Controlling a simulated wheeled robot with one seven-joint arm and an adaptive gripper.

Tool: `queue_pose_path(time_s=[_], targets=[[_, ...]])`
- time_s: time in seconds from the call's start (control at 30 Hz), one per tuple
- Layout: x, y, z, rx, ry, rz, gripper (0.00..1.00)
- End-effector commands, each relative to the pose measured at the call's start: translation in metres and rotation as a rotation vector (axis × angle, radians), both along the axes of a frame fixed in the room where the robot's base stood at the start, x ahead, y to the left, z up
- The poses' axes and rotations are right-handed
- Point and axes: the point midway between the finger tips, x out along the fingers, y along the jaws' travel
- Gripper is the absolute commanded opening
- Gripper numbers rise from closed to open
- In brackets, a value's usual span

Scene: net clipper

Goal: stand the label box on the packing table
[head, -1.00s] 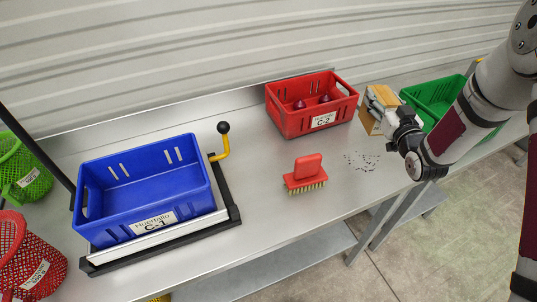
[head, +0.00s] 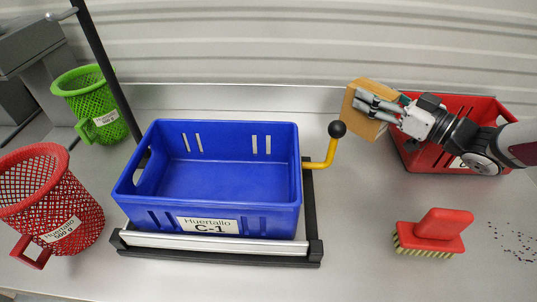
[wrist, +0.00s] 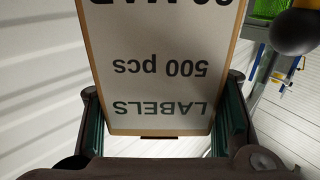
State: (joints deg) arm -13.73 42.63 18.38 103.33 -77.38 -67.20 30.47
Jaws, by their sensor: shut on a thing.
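The label box (head: 358,118) is a brown cardboard block in the head view, between the blue crate and the red crate. In the wrist view its white label (wrist: 160,70) reads "LABELS 500 pcs" upside down. My gripper (head: 378,107) is shut on the box, with its fingers on either side of it; it also shows in the wrist view (wrist: 163,122). The box looks slightly tilted in the head view, and I cannot tell whether it touches the table. The packing table (head: 350,225) is a grey metal top beneath it.
A blue crate (head: 208,220) sits in a black frame with a yellow handle (head: 329,155) close left of the box. A red crate (head: 425,155) stands partly behind my arm. A red brush (head: 435,232) lies in front. Red (head: 60,205) and green (head: 95,100) baskets stand left.

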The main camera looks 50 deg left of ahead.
Motion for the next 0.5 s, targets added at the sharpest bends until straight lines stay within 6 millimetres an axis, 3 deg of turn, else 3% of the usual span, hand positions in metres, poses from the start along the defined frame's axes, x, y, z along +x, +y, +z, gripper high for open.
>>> queue_pose_path(time_s=[0.17,0.5], targets=[[-0.001,0.001,-0.002,0.002,0.000,0.002,0.14],[-0.001,0.001,-0.055,0.002,0.002,0.001,0.14]])
